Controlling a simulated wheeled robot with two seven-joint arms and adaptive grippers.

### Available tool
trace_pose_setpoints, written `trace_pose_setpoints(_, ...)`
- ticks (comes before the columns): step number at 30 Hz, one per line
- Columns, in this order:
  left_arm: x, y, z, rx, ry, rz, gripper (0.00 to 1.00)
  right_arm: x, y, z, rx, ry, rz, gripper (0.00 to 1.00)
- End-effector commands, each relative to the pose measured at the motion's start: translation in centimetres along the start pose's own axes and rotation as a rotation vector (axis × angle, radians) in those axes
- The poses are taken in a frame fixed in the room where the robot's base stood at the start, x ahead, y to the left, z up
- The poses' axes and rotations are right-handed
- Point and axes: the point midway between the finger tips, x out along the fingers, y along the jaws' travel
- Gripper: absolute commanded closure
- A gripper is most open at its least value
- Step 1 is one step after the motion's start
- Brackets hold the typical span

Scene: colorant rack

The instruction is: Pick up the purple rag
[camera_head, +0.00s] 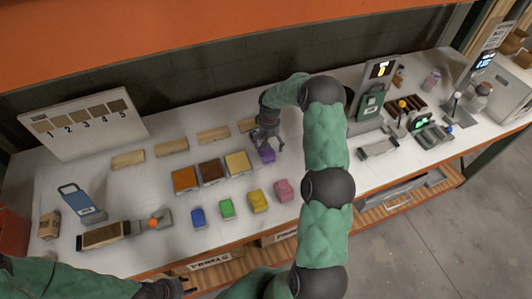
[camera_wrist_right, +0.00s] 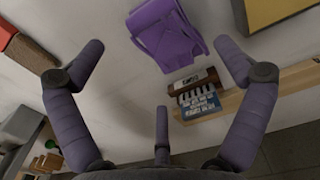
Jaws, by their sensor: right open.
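The purple rag (camera_head: 266,155) lies on the white bench, right of the yellow tray, partly hidden by my right gripper. My right gripper (camera_head: 268,138) is over the rag in the head view. In the wrist view its fingers (camera_wrist_right: 160,58) are spread and empty, and the rag is beyond and between the tips. My left gripper (camera_head: 185,286) is barely in view at the bottom edge, and its fingers are too unclear to read.
Orange, brown and yellow trays (camera_head: 211,170) stand left of the rag. Blue, green, yellow and pink rags (camera_head: 258,201) lie nearer the front edge. Wood blocks (camera_head: 172,147) line the back. Bare bench separates the rows.

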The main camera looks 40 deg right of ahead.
Motion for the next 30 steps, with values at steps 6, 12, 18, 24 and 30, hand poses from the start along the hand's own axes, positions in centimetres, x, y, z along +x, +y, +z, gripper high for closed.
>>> trace_pose_setpoints(6, -0.2, 0.1, 0.0, 0.000, 0.001, 0.000, 0.60, 1.9, 0.0, 0.1, 0.000, -0.001, -0.001, 0.00)
trace_pose_setpoints(12, -0.5, 0.2, 0.0, 0.000, 0.001, 0.000, 0.60, 4.7, -0.1, 0.5, 0.001, -0.001, -0.001, 0.00)
trace_pose_setpoints(18, -0.6, 0.2, 0.0, 0.000, 0.001, 0.000, 0.60, 6.3, -0.1, 0.4, 0.000, 0.001, 0.000, 0.00)
trace_pose_setpoints(24, -0.6, 0.2, 0.0, 0.000, 0.001, 0.000, 0.60, 6.4, -0.1, 0.4, 0.000, 0.002, 0.000, 0.00)
trace_pose_setpoints(30, -0.6, 0.2, 0.0, 0.000, 0.001, 0.000, 0.60, 6.4, -0.1, 0.4, 0.000, 0.001, -0.001, 0.48)
